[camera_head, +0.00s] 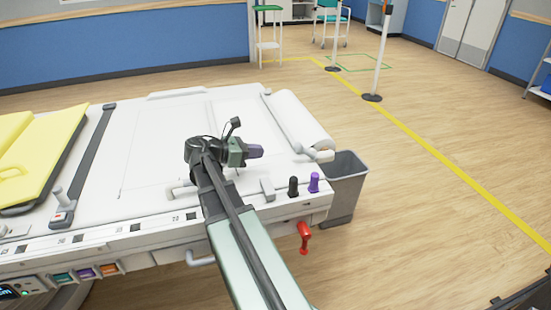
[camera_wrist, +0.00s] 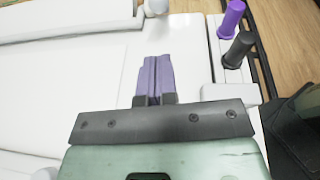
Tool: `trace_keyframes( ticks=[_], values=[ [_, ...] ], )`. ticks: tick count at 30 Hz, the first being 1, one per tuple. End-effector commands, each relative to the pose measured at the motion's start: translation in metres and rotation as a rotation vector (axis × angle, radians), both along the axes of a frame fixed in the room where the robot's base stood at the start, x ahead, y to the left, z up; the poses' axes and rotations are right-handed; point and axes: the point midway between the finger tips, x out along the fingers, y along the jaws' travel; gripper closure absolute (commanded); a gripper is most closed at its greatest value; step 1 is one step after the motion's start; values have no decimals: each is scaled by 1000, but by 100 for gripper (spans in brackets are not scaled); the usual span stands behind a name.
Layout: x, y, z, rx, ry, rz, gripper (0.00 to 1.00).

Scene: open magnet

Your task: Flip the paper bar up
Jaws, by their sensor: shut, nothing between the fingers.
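A white paper roll (camera_head: 300,120) lies across the right end of the white bed top (camera_head: 150,140), with a pale knob (camera_head: 322,155) at its near end. It also shows along the top of the wrist view (camera_wrist: 70,22). My gripper (camera_head: 259,152), with purple fingers, is shut and empty above the bed, left of the roll. In the wrist view its fingertips (camera_wrist: 155,58) are together. A short pale bar end (camera_head: 180,191) and a grey block (camera_head: 267,188) sit near the bed's front edge. My arm hides what lies between them, so I cannot tell which part is the paper bar.
A black knob (camera_head: 293,186) and a purple knob (camera_head: 314,182) stand at the front right corner. A red handle (camera_head: 304,237) hangs below. A grey bin (camera_head: 345,180) stands right of the bed. A yellow pad (camera_head: 40,150) lies at left. The middle bed top is clear.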

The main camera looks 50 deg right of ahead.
Motion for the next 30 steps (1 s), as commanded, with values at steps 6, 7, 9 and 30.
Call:
trace_keyframes(
  ticks=[6,7,9,30],
  values=[
    [-3,-6,-3,1,-2,0,100],
    [-5,-8,-4,1,-2,-2,100],
    [-11,-17,-8,1,-2,-2,100],
    [-49,-82,-26,1,-3,1,100]
  ],
)
